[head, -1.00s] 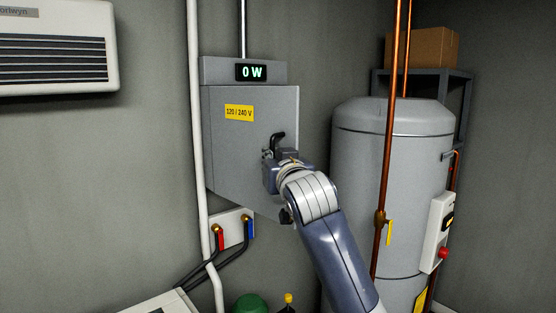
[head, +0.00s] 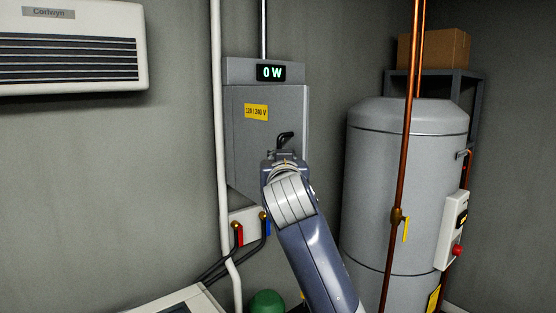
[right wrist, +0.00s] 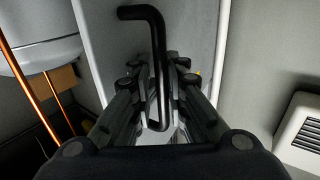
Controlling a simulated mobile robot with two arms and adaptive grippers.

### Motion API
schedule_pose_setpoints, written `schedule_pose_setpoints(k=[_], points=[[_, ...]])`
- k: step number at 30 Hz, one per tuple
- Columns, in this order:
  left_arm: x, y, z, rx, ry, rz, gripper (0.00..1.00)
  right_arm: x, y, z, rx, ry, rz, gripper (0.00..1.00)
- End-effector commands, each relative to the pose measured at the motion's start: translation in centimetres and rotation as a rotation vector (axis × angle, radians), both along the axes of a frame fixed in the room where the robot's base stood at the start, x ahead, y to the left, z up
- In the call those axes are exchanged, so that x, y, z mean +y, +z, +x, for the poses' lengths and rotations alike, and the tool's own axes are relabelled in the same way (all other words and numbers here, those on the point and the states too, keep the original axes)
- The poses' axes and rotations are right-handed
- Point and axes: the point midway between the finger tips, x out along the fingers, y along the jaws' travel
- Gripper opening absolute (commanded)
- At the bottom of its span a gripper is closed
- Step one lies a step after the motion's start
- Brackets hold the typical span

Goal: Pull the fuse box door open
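The grey fuse box (head: 240,72) hangs on the wall, with a "0 W" display on top. Its door (head: 255,150) carries a yellow "120 / 240 V" label. The door's lower edge slants steeply toward me, so it looks swung out, hinged at the left. The black bent handle (head: 287,137) is at the door's right side. My right gripper (head: 283,154) is at the handle. In the right wrist view the handle (right wrist: 158,60) stands between the fingers of my right gripper (right wrist: 160,90), which look closed around it. My left gripper is out of view. The box's inside is hidden.
A white pipe (head: 219,130) runs close along the box's left side. Red and blue valves (head: 248,226) sit below. A grey tank (head: 385,190) and copper pipe (head: 404,170) stand at right. A white heater (head: 70,50) hangs at left.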

Motion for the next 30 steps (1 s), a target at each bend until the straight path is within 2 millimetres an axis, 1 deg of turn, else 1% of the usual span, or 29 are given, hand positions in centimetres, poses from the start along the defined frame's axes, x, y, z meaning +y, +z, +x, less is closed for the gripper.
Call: schedule_pose_setpoints(k=[7,9,12,17,24,27,30], points=[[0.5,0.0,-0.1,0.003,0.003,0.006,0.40,0.0,0.2,0.0,-0.005,0.003,0.003,0.17],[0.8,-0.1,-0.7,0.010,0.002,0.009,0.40,0.1,0.3,-0.1,-0.006,0.003,0.004,0.17],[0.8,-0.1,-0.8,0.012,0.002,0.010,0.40,0.1,0.3,-0.5,-0.007,0.004,0.005,0.17],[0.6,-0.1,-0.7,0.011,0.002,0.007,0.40,-0.2,0.3,-2.3,-0.008,0.004,0.006,0.17],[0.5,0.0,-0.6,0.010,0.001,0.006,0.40,-0.6,0.2,-5.8,-0.007,0.004,0.006,0.17],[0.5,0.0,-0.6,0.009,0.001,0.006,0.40,-0.7,0.2,-6.8,-0.006,0.002,0.004,0.17],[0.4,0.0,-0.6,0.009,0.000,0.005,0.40,-0.8,0.2,-7.4,-0.006,0.001,0.004,0.17]])
